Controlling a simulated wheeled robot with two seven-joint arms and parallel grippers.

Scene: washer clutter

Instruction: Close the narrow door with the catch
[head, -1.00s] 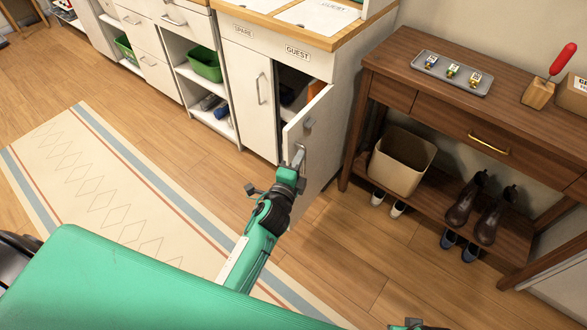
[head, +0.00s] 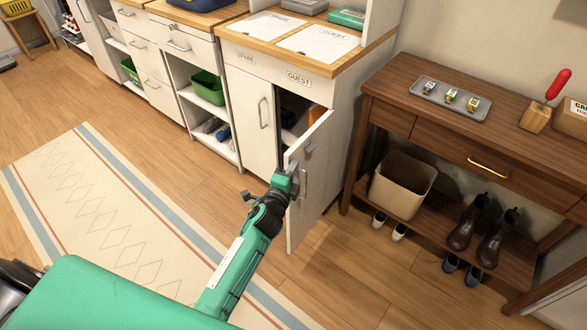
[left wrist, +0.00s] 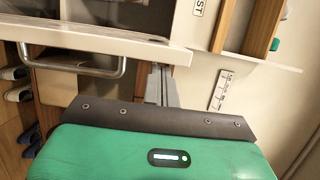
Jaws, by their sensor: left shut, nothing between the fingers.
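The narrow white door (head: 318,178) stands ajar beneath the GUEST label (head: 299,78), with a dark gap into the cabinet. In the left wrist view, the door handle (left wrist: 75,68) shows at upper left, beside my left gripper's fingers (left wrist: 160,82). My right gripper is out of view.
A wooden console table (head: 440,130) stands close at right, with a beige bin (head: 402,187) and shoes on its lower shelf. The neighbouring white door (head: 249,117) is shut. Open floor and a patterned rug (head: 110,215) lie in front.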

